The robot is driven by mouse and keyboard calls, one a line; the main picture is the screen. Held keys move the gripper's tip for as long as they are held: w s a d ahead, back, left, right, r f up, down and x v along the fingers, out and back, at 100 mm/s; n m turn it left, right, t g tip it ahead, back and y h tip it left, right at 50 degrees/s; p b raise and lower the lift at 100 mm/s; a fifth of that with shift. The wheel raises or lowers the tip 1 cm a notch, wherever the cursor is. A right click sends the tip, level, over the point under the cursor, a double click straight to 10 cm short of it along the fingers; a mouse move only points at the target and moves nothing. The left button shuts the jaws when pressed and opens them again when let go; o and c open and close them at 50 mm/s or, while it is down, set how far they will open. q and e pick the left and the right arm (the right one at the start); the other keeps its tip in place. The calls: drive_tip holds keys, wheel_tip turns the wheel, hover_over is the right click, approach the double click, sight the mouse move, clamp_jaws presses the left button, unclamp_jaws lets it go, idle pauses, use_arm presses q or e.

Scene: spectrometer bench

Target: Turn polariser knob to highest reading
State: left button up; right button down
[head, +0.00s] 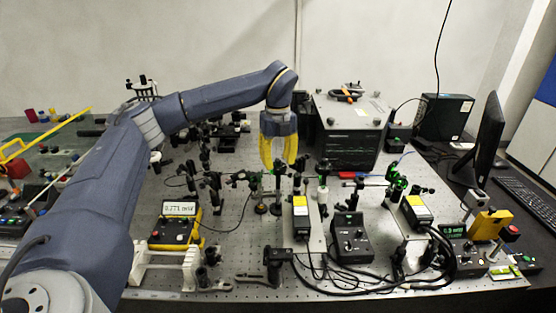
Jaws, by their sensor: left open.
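My left gripper (278,164) hangs pointing down over the middle of the optical bench, its yellow fingers apart and nothing visible between them. Below it stand several dark post-mounted optics (277,185), some with green glints. I cannot tell which of these small parts is the polariser knob, or whether the gripper touches any of them. A yellow-edged meter (180,209) stands front left with a lit display, its digits too small to read surely. Another small box with a green display (453,230) stands front right. My right gripper is not in view.
A large dark box (348,130) stands behind the gripper. Black control boxes (351,238) and loose cables crowd the front right. A monitor (486,140) and keyboard (525,200) stand at the right. Bare perforated bench (235,235) shows at front centre.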

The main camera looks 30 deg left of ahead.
use_arm(q)
drive_tip(key=shift+c, duration=0.3)
clamp_jaws()
idle(0.3)
